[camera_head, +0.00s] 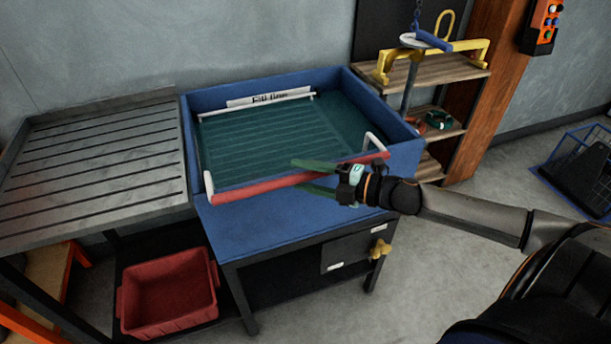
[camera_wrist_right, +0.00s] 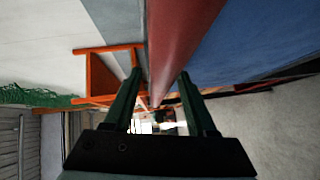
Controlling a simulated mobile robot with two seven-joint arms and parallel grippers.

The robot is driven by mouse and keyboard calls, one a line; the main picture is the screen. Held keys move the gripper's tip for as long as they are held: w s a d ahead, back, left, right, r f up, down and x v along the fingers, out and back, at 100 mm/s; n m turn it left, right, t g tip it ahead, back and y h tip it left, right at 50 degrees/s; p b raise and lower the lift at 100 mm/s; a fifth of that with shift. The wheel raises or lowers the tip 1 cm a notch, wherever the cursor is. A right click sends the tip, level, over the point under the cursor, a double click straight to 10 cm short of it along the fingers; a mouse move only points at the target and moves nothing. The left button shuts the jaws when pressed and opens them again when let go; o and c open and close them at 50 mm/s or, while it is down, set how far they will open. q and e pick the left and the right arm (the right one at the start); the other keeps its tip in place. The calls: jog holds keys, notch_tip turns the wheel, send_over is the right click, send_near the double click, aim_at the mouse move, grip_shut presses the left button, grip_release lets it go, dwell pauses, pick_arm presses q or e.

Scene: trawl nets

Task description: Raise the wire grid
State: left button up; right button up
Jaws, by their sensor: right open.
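The wire grid shows faintly as lines inside a blue tank (camera_head: 258,217), under dark green water (camera_head: 235,140). Its red front bar (camera_head: 245,189) runs along the tank's front rim, with white posts (camera_head: 208,184) at its ends. A white rail (camera_head: 262,102) lies at the back. My right gripper (camera_head: 295,173) is open at the red bar, with one green finger above it and one below. In the right wrist view the red bar (camera_wrist_right: 178,35) runs between the spread fingers. Contact cannot be told. My left gripper is not in view.
A grooved metal draining table (camera_head: 95,165) adjoins the tank on the left. A red bin (camera_head: 168,290) sits below. A wooden shelf (camera_head: 440,70) with a yellow lifting frame (camera_head: 380,67) stands behind right. A yellow valve (camera_head: 379,250) is on the tank stand.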

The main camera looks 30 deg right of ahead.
grip_shut()
dwell(0.5)
dwell(1.0)
